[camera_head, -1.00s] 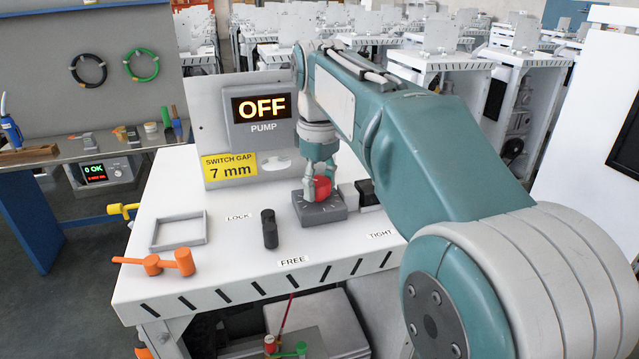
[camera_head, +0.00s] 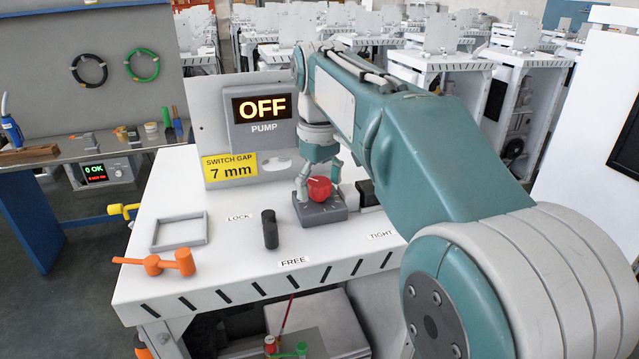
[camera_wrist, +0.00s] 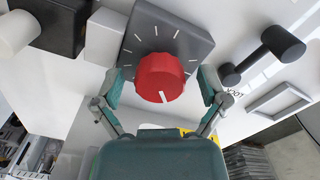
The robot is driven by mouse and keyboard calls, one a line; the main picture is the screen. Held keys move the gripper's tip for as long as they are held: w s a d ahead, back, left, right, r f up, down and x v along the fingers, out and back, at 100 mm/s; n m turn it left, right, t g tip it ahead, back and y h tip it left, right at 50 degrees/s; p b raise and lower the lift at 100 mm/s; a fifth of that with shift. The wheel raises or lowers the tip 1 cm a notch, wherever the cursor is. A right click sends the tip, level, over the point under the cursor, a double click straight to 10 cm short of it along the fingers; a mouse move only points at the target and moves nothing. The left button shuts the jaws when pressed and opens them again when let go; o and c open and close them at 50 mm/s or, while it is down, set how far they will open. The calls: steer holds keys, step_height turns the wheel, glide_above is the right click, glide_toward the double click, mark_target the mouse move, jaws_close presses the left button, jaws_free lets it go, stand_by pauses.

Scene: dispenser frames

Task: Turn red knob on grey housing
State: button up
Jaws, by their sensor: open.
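The red knob (camera_head: 319,188) sits on the grey housing (camera_head: 322,213) on the white bench. In the wrist view the knob (camera_wrist: 160,77) has a white pointer line towards the lower edge, and the housing (camera_wrist: 157,32) bears white tick marks in an arc. My gripper (camera_head: 318,190) points down at the knob. In the wrist view its fingers (camera_wrist: 160,87) are spread, one on each side of the knob, with visible gaps. It holds nothing. A display (camera_head: 262,108) above the PUMP label reads OFF.
A black handle (camera_head: 269,229) stands left of the housing, and a black block (camera_head: 367,193) sits close on its right. An orange handle (camera_head: 160,262) lies at the front left by an empty grey frame (camera_head: 179,231). The back panel (camera_head: 212,115) rises behind the housing.

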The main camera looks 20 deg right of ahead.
mark_target(321, 184)
step_height(321, 184, up, 12)
stand_by(0.6)
steer(key=shift+f, duration=0.1)
stand_by(1.2)
steer(key=s+f+m+t, duration=0.1)
steer(key=s+f, duration=0.2)
steer(key=s+f+m+t, duration=0.1)
steer(key=s+f, duration=0.2)
steer(key=s, duration=0.1)
steer(key=s+f+m+t, duration=0.1)
steer(key=s+f, duration=0.2)
steer(key=shift+s+a, duration=0.1)
steer(key=shift+s, duration=0.15)
steer(key=s+f+m+t, duration=0.2)
steer(key=s+f, duration=0.8)
steer(key=f, duration=0.5)
steer(key=shift+m+t, duration=0.3)
steer(key=shift+r, duration=0.1)
